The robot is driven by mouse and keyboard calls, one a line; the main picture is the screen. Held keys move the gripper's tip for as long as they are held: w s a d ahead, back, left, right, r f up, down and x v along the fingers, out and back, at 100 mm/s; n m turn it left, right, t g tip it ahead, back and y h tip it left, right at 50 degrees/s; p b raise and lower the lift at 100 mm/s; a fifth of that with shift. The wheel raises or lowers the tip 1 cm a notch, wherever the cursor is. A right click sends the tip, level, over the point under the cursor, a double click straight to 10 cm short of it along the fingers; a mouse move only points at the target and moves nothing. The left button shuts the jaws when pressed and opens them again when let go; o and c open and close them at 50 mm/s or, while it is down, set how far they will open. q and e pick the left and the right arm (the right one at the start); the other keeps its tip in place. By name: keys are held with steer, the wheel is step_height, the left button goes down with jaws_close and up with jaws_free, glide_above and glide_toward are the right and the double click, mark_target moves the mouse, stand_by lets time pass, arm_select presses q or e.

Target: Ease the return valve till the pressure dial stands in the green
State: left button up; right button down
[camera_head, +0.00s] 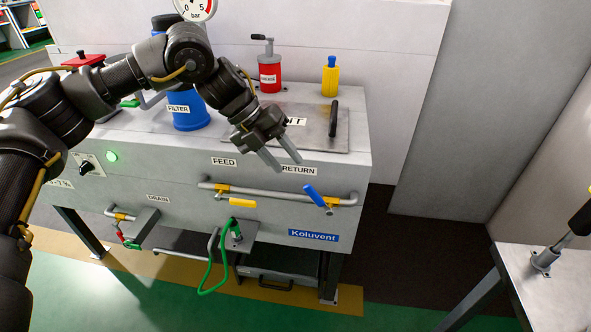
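The return valve has a blue lever (315,196) on the pipe at the tank's front right, below the RETURN label (298,170). The lever slants down to the right across the pipe. The pressure dial (205,8) is at the top edge, cut off by the frame and partly hidden by my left arm; I cannot tell where its needle stands against any green band. My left gripper (286,161) is open and empty, above and left of the blue lever, in front of the tank's top edge and apart from the lever. My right gripper is not in view.
A yellow feed lever (241,202) sits left on the same pipe. A blue filter (190,113), red pump bottle (270,74) and yellow bottle (330,77) stand on the tank. A grey table (560,290) stands right.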

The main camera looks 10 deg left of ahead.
arm_select(q)
steer(key=shift+a+r, duration=0.35)
steer(key=shift+r, duration=0.1)
